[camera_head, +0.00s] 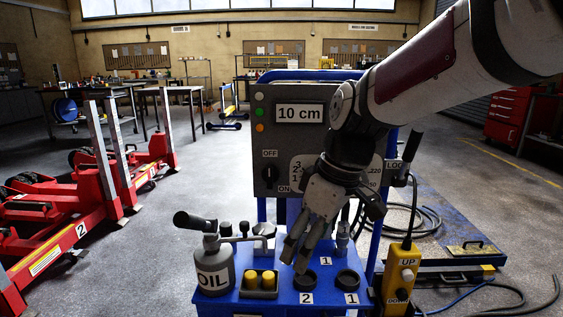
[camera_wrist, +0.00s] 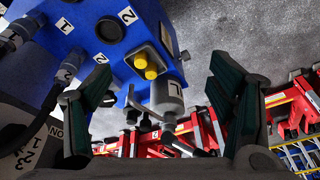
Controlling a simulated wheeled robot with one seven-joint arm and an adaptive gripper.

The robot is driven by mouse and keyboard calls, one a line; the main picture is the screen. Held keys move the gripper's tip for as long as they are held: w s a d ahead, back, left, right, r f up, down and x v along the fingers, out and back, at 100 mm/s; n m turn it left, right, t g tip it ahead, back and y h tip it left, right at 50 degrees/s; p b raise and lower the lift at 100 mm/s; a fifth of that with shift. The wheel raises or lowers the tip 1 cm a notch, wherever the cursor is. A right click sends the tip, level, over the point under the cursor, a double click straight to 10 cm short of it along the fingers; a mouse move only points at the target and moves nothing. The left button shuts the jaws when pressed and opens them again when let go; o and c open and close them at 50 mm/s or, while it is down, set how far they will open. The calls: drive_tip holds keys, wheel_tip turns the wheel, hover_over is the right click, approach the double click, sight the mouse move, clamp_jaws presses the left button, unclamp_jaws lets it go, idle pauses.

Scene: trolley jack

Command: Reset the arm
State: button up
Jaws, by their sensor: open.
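My arm reaches in from the upper right in the head view, and my gripper (camera_head: 300,250) hangs in front of the grey control panel (camera_head: 266,150), above the blue trolley top (camera_head: 255,300). In the wrist view my gripper (camera_wrist: 165,100) has its two dark fingers spread wide, with nothing between them touching. The grey oil can (camera_head: 214,272) stands on the trolley's left side, left of my gripper. It also shows in the wrist view (camera_wrist: 167,95) beyond the fingers. My arm and gripper hide part of the panel.
Two yellow buttons (camera_head: 268,280) sit in a dark block beside two round ports. A yellow UP/DOWN pendant (camera_head: 400,280) hangs at the trolley's right. Red lift ramps (camera_head: 80,225) stand left. Cables (camera_head: 425,222) lie on the floor at right. Open floor shows between ramps and trolley.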

drive_tip(key=s+d+m+h, duration=0.1)
drive_tip(key=s+d+m, duration=0.35)
drive_tip(key=s, duration=0.55)
drive_tip(key=s+d+m+g+h, duration=0.1)
drive_tip(key=s+d+m, duration=0.3)
drive_tip(key=s, duration=0.5)
drive_tip(key=s+d+m+h, duration=0.1)
drive_tip(key=s+d+m, duration=0.3)
drive_tip(key=s, duration=0.6)
wheel_tip(320, 180, up, 33)
drive_tip(key=d+n+t+p, duration=0.1)
drive_tip(key=d+t+p, duration=0.1)
drive_tip(key=p, duration=3)
drive_tip(key=shift+w+f+t, duration=0.2)
drive_tip(key=shift+w+t, duration=0.05)
drive_tip(key=shift+t, duration=0.65)
